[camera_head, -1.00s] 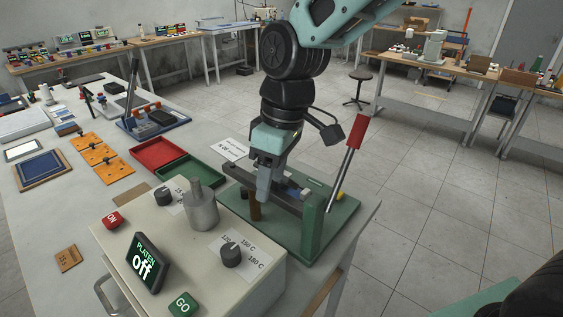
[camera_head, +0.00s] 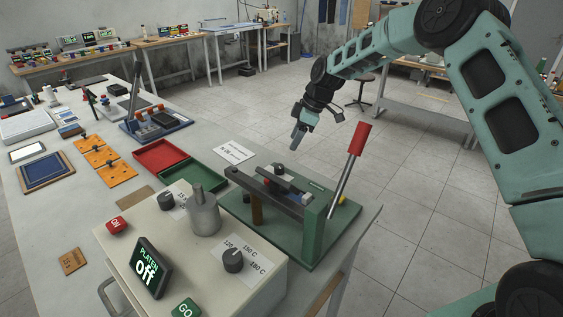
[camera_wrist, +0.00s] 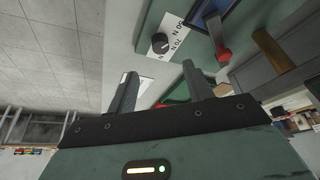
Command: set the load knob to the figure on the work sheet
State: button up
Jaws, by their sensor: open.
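The load knob (camera_wrist: 163,42) is a round dark knob on a white plate with N figures, which appear upside down in the wrist view. It sits on the green test fixture (camera_head: 285,238); in the head view the lever frame partly covers that area. The work sheet (camera_head: 233,152) is a white card on the bench behind the fixture; its print is too small to read surely. My gripper (camera_head: 297,138) is raised beyond the fixture. Its fingers (camera_wrist: 158,90) are apart and empty, clear of the knob in the wrist view.
A red-handled lever (camera_head: 358,139) stands up at the fixture's right. The beige platen box (camera_head: 190,270) is in front, with a metal cylinder (camera_head: 204,215) and a temperature knob (camera_head: 233,260). Red (camera_head: 160,153) and green trays lie left. Open floor lies right of the bench.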

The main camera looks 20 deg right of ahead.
aim_at(280, 166)
jog(key=p+x, duration=0.3)
jog(key=x, duration=0.8)
jog(key=shift+a+f, duration=0.15)
jog(key=shift+f, duration=0.05)
jog(key=c, duration=1)
